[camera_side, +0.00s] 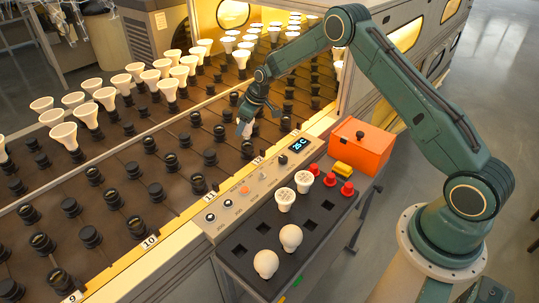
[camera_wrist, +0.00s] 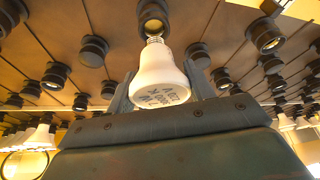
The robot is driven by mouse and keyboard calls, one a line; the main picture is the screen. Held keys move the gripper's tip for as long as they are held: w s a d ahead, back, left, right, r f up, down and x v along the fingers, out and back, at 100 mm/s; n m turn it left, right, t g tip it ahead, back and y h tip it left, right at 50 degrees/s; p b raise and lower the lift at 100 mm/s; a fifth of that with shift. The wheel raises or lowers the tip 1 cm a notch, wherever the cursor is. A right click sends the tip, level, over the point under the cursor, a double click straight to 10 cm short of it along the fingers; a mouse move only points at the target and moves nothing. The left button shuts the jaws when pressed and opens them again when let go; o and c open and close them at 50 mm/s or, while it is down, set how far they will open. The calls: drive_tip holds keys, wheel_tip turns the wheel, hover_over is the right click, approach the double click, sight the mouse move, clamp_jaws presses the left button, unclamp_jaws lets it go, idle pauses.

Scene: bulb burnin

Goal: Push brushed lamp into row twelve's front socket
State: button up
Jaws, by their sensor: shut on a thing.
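My gripper (camera_side: 250,114) is shut on a white lamp (camera_side: 243,129), low over the socket board beyond the row 12 label (camera_side: 258,160). In the wrist view the lamp (camera_wrist: 162,75) sits between the two fingers (camera_wrist: 161,88), with dark print on its broad face. Its metal screw base points away from me, toward an open dark socket (camera_wrist: 153,14) with a brassy inside. Base and socket mouth look very close; I cannot tell whether they touch. In the side view a dark socket (camera_side: 247,150) stands near the row 12 label, just below the held lamp.
White lamps (camera_side: 63,136) fill several sockets toward the back. A control panel (camera_side: 236,198), red knobs (camera_side: 331,179) and an orange box (camera_side: 359,147) stand at the front edge.

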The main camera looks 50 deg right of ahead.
sight(246, 132)
drive_tip(key=shift+f, duration=1.95)
drive_tip(key=o, duration=1.1)
drive_tip(key=shift+c, duration=0.2)
drive_tip(key=shift+s+r, duration=0.1)
drive_tip(key=v, duration=1.3)
drive_tip(key=shift+r, duration=0.2)
drive_tip(key=shift+s+r, duration=0.1)
